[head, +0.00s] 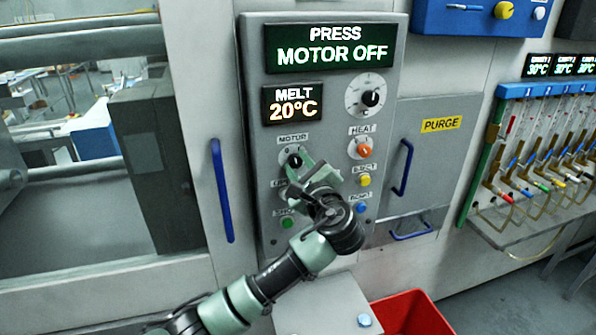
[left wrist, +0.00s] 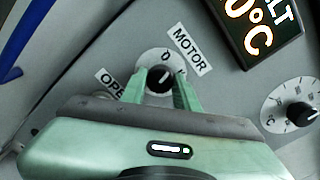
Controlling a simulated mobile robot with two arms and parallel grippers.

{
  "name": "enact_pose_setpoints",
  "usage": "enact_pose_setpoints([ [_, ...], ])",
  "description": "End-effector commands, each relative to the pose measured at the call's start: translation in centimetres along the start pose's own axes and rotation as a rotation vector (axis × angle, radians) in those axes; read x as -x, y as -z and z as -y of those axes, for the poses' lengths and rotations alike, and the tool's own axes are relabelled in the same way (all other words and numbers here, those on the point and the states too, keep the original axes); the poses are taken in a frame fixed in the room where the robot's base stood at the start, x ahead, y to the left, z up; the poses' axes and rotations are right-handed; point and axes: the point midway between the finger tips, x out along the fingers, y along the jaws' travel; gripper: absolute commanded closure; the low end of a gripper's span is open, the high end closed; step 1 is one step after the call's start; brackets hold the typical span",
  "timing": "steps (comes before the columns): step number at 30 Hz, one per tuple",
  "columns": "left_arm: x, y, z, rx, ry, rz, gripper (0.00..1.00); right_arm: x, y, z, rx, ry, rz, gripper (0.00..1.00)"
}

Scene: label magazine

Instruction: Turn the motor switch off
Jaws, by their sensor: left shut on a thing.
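The motor switch is a black round knob (head: 294,160) on a pale dial under the MOTOR label, on the grey control panel (head: 393,85). In the left wrist view the knob (left wrist: 159,79) sits between the two green fingertips of my left gripper (left wrist: 160,92), which is shut on it. Its white pointer line slants to the upper right; I cannot tell exactly which mark it meets. The marks 0 and I show on the dial. In the head view my left gripper (head: 305,172) reaches the knob from below right and covers part of the labels below it. My right gripper is not in view.
A display (head: 330,48) reads PRESS MOTOR OFF; a smaller one (head: 292,102) reads MELT 20°C. An orange HEAT knob (head: 361,148), yellow button (head: 364,180), blue button (head: 361,208) and green button (head: 287,223) are close by. A blue handle (head: 222,190) stands left of the panel.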

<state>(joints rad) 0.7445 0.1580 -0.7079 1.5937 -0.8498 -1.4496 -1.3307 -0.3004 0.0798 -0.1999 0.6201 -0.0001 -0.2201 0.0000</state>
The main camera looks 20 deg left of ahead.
Motion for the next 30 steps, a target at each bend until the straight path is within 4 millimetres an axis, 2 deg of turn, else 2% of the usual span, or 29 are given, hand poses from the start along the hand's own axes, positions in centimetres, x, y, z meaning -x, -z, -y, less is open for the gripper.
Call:
enact_pose_setpoints([
  [3,0.1,0.4,-0.2,0.1,-0.002,-0.006,1.0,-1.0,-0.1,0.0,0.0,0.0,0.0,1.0],
  [15,0.1,0.2,-0.1,0.335,-0.002,-0.012,1.0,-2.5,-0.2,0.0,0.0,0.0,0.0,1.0],
  [30,0.0,0.1,-0.1,0.395,-0.003,-0.013,1.0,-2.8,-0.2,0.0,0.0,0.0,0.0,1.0],
])
